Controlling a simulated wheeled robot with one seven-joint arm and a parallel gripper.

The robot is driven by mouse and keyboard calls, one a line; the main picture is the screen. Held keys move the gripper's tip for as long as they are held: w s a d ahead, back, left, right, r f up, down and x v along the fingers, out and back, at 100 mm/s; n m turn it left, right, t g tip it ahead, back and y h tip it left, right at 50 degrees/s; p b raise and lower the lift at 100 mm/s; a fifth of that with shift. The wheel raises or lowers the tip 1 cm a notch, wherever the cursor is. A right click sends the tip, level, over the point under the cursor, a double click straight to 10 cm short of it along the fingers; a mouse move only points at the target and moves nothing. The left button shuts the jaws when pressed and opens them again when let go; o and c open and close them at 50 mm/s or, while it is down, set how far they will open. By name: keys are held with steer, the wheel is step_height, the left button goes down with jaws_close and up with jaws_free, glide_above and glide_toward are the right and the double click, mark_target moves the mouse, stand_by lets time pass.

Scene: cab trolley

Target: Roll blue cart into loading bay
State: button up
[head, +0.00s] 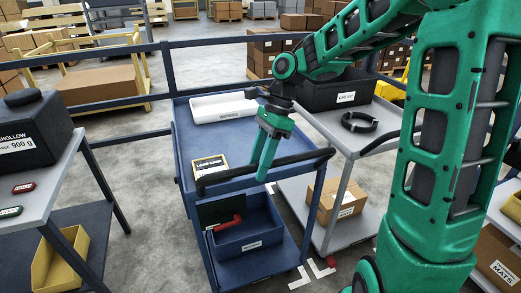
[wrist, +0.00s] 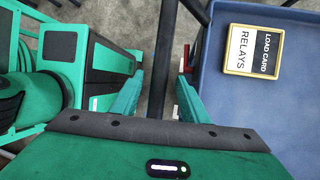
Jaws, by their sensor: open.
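The blue cart (head: 222,160) stands in front of me, with a black push handle (head: 305,160) along its near edge. A blue bin (head: 250,236) with a red item sits on the lower shelf. My gripper (head: 265,176) is open, fingers down at the handle. In the wrist view the dark handle bar (wrist: 163,60) runs between the two fingers with gaps beside it. How deep the fingers reach is unclear. No loading bay is clearly identifiable.
A grey cart (head: 318,119) with a dark bin (head: 340,92) and a black ring stands close on the right. A grey table (head: 50,185) with a dark box is on the left. A blue rail (head: 120,92) runs behind. White and red floor marks (head: 318,268) lie at front right.

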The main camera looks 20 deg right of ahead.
steer(key=shift+x, duration=2.5)
jaws_close()
steer(key=shift+s, duration=0.1)
